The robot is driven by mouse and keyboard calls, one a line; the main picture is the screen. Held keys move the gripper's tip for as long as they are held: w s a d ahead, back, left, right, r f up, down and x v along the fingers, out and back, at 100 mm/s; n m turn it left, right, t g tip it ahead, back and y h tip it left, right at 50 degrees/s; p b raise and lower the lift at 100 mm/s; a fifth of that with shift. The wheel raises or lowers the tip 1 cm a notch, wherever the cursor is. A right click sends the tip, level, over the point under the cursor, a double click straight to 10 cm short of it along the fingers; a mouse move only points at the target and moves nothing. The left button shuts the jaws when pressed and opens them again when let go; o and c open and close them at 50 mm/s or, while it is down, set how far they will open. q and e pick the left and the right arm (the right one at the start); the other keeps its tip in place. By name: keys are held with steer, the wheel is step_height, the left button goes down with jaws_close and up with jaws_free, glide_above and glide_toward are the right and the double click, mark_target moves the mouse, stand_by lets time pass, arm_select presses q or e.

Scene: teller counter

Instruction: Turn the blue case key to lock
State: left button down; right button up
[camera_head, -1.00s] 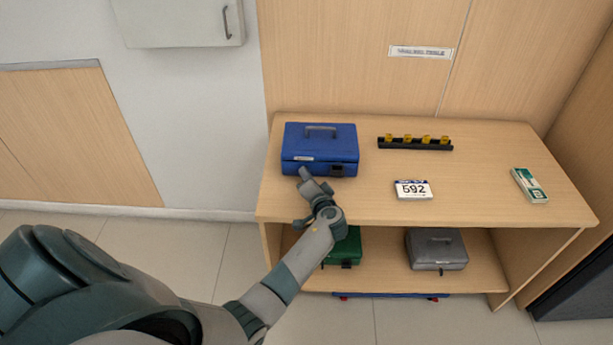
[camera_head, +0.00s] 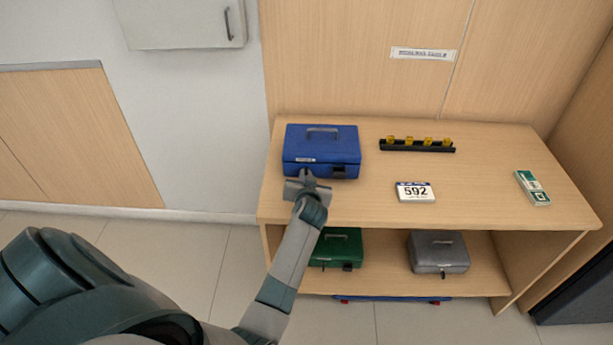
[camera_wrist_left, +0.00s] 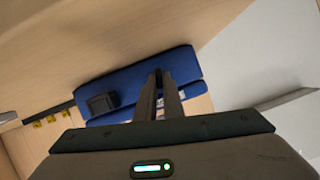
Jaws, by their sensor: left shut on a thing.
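The blue case (camera_head: 320,143) sits on the left of the counter top, its lid down and its handle on top. A dark latch block (camera_head: 339,171) is on the right of its front face, and the block also shows in the left wrist view (camera_wrist_left: 102,103). My left gripper (camera_head: 305,174) is at the front face, left of the block. In the left wrist view its fingers (camera_wrist_left: 158,80) are close together against the blue case (camera_wrist_left: 130,80), shut on the key. The key itself is hidden by the fingers. My right gripper is not in view.
A black rack with yellow pieces (camera_head: 417,146), a 592 number card (camera_head: 415,192) and a green-white packet (camera_head: 532,187) lie on the counter (camera_head: 470,205). A green case (camera_head: 338,246) and a grey case (camera_head: 438,251) stand on the shelf below.

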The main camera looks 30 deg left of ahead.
arm_select(q)
steer(key=shift+s+a+n+t+h+p, duration=0.1)
steer(key=shift+n+t+h+p, duration=0.2)
steer(key=shift+n+h, duration=0.35)
steer(key=shift+n, duration=0.25)
steer(key=c, duration=1.9)
jaws_free()
steer(key=shift+o, duration=0.2)
